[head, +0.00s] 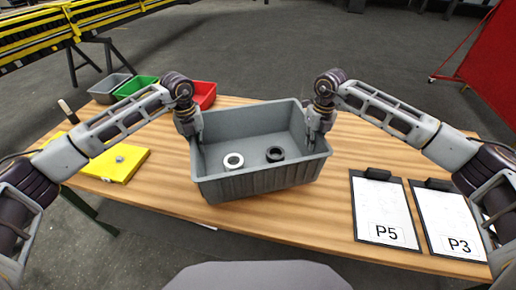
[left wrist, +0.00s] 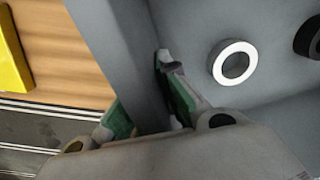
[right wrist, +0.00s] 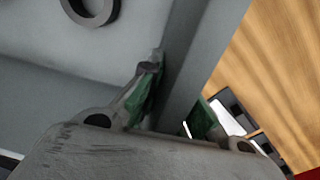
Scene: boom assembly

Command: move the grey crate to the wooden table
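The grey crate (head: 258,181) is upright over the front middle of the wooden table (head: 330,215). I cannot tell whether its base touches the tabletop. A white ring (head: 233,161) and a black ring (head: 275,154) lie inside it. My left gripper (head: 192,134) is at the crate's left wall, with one finger inside and one outside; in the left wrist view the fingers (left wrist: 148,108) close on that wall. My right gripper (head: 316,132) straddles the right wall the same way, and its fingers (right wrist: 176,105) appear to close on it in the right wrist view.
Grey (head: 109,88), green (head: 135,86) and red (head: 203,95) bins stand at the back left. A yellow case (head: 115,163) lies at the left. Clipboards P5 (head: 384,207) and P3 (head: 450,218) lie at the right. A red panel (head: 485,65) stands beyond the table.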

